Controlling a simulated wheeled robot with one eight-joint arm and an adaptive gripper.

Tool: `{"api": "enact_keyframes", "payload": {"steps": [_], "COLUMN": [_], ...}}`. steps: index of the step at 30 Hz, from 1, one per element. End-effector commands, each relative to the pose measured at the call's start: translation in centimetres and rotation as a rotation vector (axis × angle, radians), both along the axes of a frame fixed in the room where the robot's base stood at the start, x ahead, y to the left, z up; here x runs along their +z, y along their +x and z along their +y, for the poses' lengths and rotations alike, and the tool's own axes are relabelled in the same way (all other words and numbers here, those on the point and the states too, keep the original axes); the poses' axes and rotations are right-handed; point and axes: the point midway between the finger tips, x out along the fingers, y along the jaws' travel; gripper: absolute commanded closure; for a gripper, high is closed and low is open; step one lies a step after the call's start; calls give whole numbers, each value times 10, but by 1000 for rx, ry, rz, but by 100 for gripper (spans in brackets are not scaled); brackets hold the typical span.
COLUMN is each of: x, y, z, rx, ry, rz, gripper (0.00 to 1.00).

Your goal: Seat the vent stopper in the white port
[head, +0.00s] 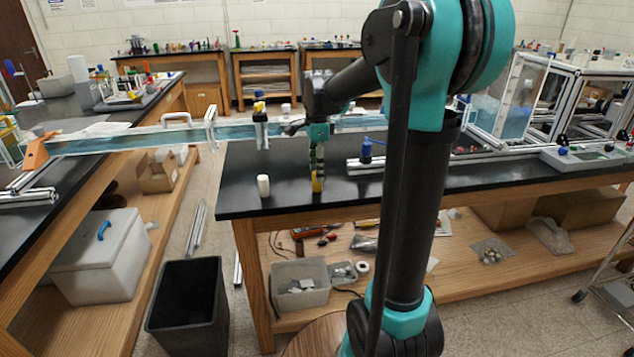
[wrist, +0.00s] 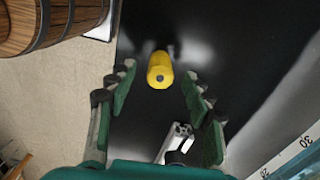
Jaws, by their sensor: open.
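A small yellow cylinder with a dark centre (wrist: 160,72), probably the vent stopper, appears between my open fingertips in the wrist view, over the black bench top. It also shows in the head view (head: 317,185) at the bench's front edge. My gripper (head: 317,172) points down directly above it; the wrist view shows both green fingers (wrist: 159,82) spread, with visible gaps to the yellow piece. I cannot tell whether the fingertips reach down beside it. A white cylinder (head: 263,186) stands upright to the left on the bench; I cannot tell whether it is the white port.
A metal extrusion end (wrist: 180,132) lies between the fingers' bases in the wrist view. A blue-handled clamp (head: 367,150) and rails are on the bench to the right. A long clear channel (head: 130,140) runs behind. A black bin (head: 188,305) stands on the floor.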

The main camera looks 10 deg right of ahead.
Motion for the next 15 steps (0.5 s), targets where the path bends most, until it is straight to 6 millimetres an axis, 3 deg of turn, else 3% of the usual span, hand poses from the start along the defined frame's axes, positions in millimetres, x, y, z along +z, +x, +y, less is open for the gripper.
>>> {"api": "enact_keyframes", "payload": {"steps": [6, 13, 15], "x": [-22, -24, -24], "y": [0, 0, 0], "z": [0, 0, 0], "rx": [0, 0, 0], "ry": [0, 0, 0], "rz": [0, 0, 0], "gripper": [49, 49, 55]}}
